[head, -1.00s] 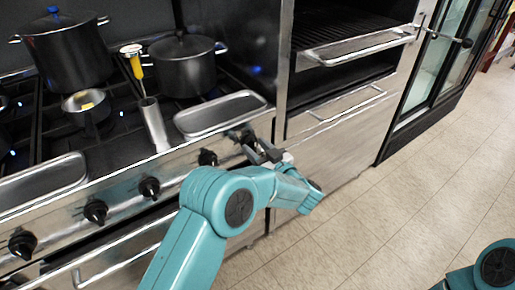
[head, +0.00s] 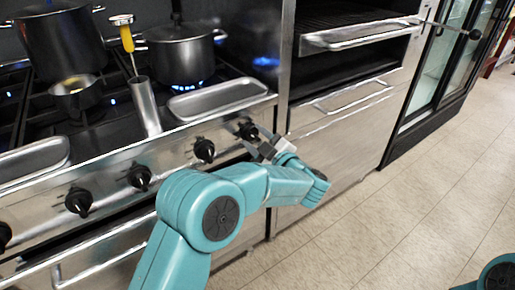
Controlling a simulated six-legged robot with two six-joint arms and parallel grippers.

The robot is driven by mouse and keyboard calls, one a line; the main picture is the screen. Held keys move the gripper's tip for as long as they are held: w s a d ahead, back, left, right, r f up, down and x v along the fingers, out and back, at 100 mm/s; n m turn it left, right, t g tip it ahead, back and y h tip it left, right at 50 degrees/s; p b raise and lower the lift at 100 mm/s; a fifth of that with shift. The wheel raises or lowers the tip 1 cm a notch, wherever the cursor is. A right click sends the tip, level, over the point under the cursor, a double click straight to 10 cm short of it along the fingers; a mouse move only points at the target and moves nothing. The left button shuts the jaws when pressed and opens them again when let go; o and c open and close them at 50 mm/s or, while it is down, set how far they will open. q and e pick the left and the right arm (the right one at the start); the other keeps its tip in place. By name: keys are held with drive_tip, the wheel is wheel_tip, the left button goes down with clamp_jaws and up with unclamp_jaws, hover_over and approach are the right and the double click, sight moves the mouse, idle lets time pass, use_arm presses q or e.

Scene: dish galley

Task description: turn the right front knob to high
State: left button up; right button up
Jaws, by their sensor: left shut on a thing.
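A row of black knobs runs along the steel front of the range. The rightmost knob (head: 248,130) is at the row's right end, partly covered by my gripper. My left gripper (head: 257,142) is shut on this knob; its jaws reach it from the lower right. The knob's pointer and markings are too small to read. The neighbouring knob (head: 204,150) stands free to its left. Blue flames (head: 187,86) show under the right pot (head: 180,58). My right gripper is out of view; only a piece of that arm shows at the bottom right.
A steel tray (head: 218,98) and a cylinder (head: 145,105) holding a yellow-handled tool (head: 127,38) stand on the range top. A small pan (head: 77,98) and a tall pot (head: 62,45) are at left. An oven (head: 350,75) stands right; floor is clear.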

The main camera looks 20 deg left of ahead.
use_arm(q)
drive_tip(key=n+b, duration=0.2)
drive_tip(key=b, duration=0.1)
drive_tip(key=n+b, duration=0.6)
drive_tip(key=shift+a+f, duration=0.2)
drive_tip(key=shift+f, duration=0.1)
drive_tip(key=n+b, duration=0.4)
drive_tip(key=shift+r, duration=0.1)
drive_tip(key=shift+r+n, duration=0.1)
drive_tip(key=shift+n, duration=0.3)
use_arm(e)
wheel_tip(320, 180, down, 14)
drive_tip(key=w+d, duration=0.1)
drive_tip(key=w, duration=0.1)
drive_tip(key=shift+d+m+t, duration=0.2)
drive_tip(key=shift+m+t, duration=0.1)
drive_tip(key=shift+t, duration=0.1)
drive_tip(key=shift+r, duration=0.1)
use_arm(q)
drive_tip(key=o, duration=1)
drive_tip(key=shift+d, duration=0.1)
